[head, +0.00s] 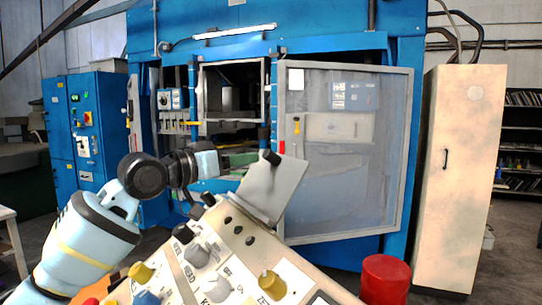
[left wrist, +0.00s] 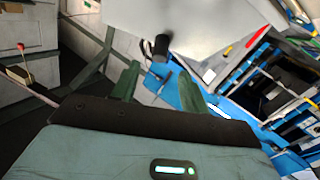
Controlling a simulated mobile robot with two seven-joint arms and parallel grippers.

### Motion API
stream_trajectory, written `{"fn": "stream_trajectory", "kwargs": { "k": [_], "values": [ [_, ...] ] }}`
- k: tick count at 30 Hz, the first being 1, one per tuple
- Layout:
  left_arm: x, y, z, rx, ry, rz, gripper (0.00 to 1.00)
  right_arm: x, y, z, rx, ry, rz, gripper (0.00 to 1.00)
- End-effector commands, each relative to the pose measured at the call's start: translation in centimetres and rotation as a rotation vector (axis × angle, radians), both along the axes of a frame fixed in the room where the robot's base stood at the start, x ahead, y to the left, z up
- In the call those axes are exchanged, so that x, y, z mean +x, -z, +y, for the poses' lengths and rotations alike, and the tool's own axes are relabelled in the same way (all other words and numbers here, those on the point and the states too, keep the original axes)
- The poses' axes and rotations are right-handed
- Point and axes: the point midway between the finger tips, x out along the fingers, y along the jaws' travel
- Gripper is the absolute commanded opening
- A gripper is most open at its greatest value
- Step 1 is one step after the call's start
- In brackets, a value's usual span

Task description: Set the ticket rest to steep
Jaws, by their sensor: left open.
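The ticket rest is a flat grey plate (head: 277,188) standing tilted at the upper edge of a sloped control panel (head: 225,262). A black knob (head: 271,157) sits near the plate's upper left edge. My left gripper (head: 250,163) has green fingers and is just left of the knob in the head view. In the left wrist view the fingers (left wrist: 160,76) are apart and empty, with the knob (left wrist: 161,45) beyond the tips, roughly between them, and the plate (left wrist: 215,20) behind it. I cannot tell if a finger touches the knob. My right gripper is not seen.
The panel carries several knobs, including a yellow one (head: 272,285) and a grey one (head: 196,255), below my left arm. A blue machine with a mesh door (head: 345,200) stands behind. A red drum (head: 385,280) and a beige cabinet (head: 460,180) stand at right.

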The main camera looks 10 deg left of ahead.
Motion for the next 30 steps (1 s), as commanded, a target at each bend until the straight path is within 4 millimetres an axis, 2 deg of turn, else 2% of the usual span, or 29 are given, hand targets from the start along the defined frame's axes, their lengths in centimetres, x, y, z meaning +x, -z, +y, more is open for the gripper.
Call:
{"fn": "stream_trajectory", "kwargs": {
  "k": [5,18,30],
  "values": [
    [1.1,-0.1,-0.9,-0.001,0.002,0.000,0.45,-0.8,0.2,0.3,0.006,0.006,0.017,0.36],
    [5.4,-0.1,-4.2,-0.001,0.001,-0.001,0.45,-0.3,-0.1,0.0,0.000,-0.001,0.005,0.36],
    [6.2,0.0,-4.8,0.000,0.000,-0.001,0.45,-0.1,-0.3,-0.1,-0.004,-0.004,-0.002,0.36]
  ]
}}
